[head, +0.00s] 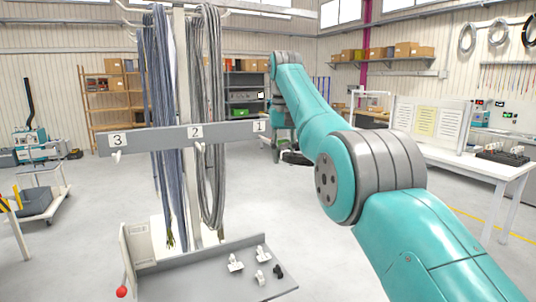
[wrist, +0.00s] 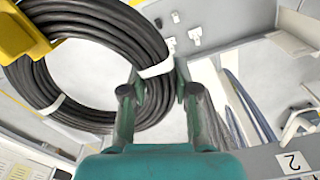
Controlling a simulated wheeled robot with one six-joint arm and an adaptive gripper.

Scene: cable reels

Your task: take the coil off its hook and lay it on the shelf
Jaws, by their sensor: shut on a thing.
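The coil (wrist: 118,28) is a black ring of cable with white ties, large in the wrist view. My gripper (wrist: 158,84) is shut on its right side, near a white tie. In the head view only a dark part of the coil (head: 295,158) shows, below and behind my arm. No hook is seen inside the ring in the wrist view; the place under label 1 is hard to make out. The grey shelf (head: 205,280) is low at the front in the head view, with small white clips and one black clip on it.
A grey rail (head: 165,138) with labels 3, 2 and 1 crosses a post hung with long cable bundles (head: 165,100). A bare hook (head: 117,157) sits under label 3. A yellow piece (wrist: 22,36) overlaps the coil in the wrist view. A white workbench (head: 500,170) stands right.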

